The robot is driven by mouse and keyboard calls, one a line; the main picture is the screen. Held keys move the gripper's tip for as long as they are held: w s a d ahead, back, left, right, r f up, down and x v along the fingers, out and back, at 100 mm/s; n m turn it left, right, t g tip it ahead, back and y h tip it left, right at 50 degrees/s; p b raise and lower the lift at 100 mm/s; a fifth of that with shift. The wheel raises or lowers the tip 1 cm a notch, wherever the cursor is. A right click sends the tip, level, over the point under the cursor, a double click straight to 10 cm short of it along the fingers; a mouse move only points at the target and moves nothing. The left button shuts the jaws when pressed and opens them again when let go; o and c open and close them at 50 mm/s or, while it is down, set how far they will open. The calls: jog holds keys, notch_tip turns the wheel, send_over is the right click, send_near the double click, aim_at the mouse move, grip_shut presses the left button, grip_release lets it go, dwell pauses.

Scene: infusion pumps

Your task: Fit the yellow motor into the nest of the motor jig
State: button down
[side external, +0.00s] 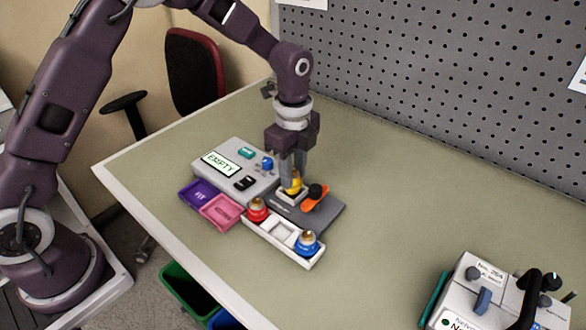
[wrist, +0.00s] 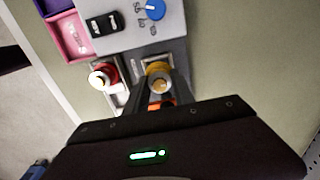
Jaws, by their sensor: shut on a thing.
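The yellow motor (side external: 294,186) is upright between the fingers of my gripper (side external: 292,176), which is shut on it. It also shows in the wrist view (wrist: 158,80), between the two dark fingers (wrist: 163,92). The motor is right at the pale square nest of the motor jig (side external: 335,214), a dark grey plate. The fingers hide part of the motor and nest, so I cannot tell whether it is fully seated. An orange clamp lever (side external: 318,201) with a black knob is beside the nest, to its right.
A white tray (side external: 271,242) holds a red motor (side external: 257,211) and a blue motor (side external: 307,244), with an empty middle pocket. A grey console (side external: 235,165) reads EMPTY. Purple (side external: 199,194) and pink (side external: 222,210) bins adjoin it. A pump (side external: 490,300) stands at the right front. The bench between is clear.

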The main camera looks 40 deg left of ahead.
jog(key=shift+f, duration=0.7)
jog(key=c, duration=1.4)
grip_release()
jog(key=shift+r, duration=0.1)
jog(key=shift+r, duration=1)
jog(key=o, duration=0.6)
jog(key=shift+r, duration=1.2)
